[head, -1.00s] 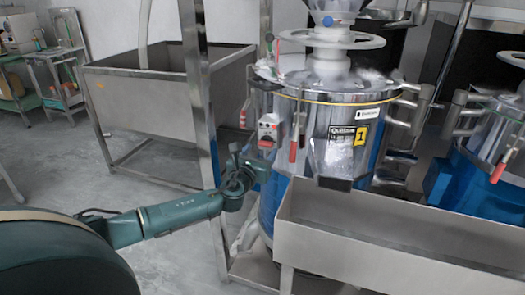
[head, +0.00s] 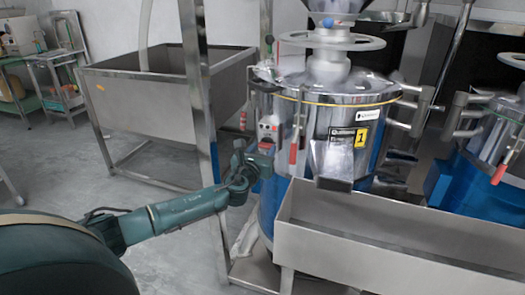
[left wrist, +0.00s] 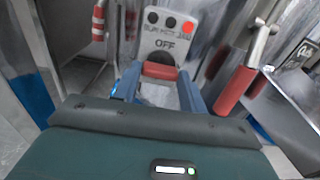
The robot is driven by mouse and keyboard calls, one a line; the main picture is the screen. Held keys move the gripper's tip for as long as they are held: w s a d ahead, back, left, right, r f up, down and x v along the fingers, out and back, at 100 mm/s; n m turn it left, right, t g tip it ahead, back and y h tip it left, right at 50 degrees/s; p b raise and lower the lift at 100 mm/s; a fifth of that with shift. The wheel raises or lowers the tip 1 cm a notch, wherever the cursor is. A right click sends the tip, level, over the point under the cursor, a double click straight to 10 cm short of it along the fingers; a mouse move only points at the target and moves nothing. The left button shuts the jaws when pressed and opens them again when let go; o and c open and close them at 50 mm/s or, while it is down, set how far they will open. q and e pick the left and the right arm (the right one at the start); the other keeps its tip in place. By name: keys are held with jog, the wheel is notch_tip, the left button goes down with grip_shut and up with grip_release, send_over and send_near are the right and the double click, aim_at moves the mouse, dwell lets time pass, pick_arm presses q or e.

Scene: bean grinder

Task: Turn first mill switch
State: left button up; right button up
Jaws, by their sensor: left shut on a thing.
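The first mill (head: 345,125) is a shiny steel drum with a blue base and a yellow label marked 1. Its switch box (head: 268,127) is on the drum's left side. In the left wrist view the grey switch panel (left wrist: 152,44) reads OFF, with two dark round parts and one red one above the word. The red switch handle (left wrist: 160,71) lies across, below the word. My left gripper (head: 266,152) is at the switch, its blue fingers (left wrist: 159,84) on either side of the red handle, shut on it. My right gripper is not in view.
A red-handled lever (head: 293,145) hangs just right of the switch; it is close in the left wrist view (left wrist: 235,90). A steel trough (head: 385,240) stands in front of the mill. A steel post (head: 199,100) and a large bin (head: 150,95) are at left.

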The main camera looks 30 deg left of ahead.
pick_arm(q)
jog(key=shift+c, duration=1)
